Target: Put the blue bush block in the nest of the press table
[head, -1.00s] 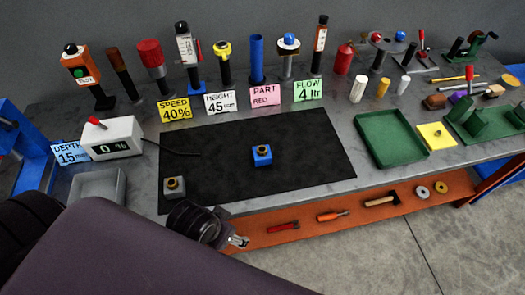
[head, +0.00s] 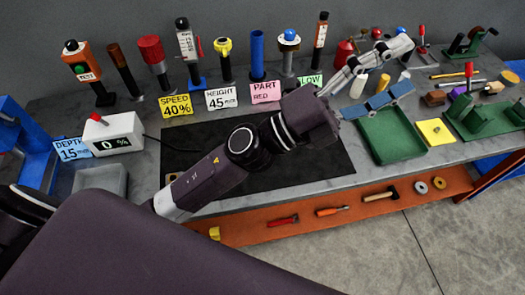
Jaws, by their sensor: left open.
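My left arm reaches from the lower left across the black mat (head: 320,165). My left gripper (head: 408,66) is open, its fingers spread above the back right of the bench near the green tray. One finger looks pale and the lower one bluish; I see nothing held between them. The blue bush block is not visible; the place where it stood on the mat is behind my arm. I cannot tell which thing is the press table, and no nest is clearly visible. My right gripper is not in view.
The green tray (head: 383,152), yellow plate (head: 435,131) and green fixture (head: 478,121) stand at the right. Upright posts and cards line the back. A grey control box (head: 112,135) stands at the left. Tools lie on the orange shelf (head: 345,222) below. The mat's right part is clear.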

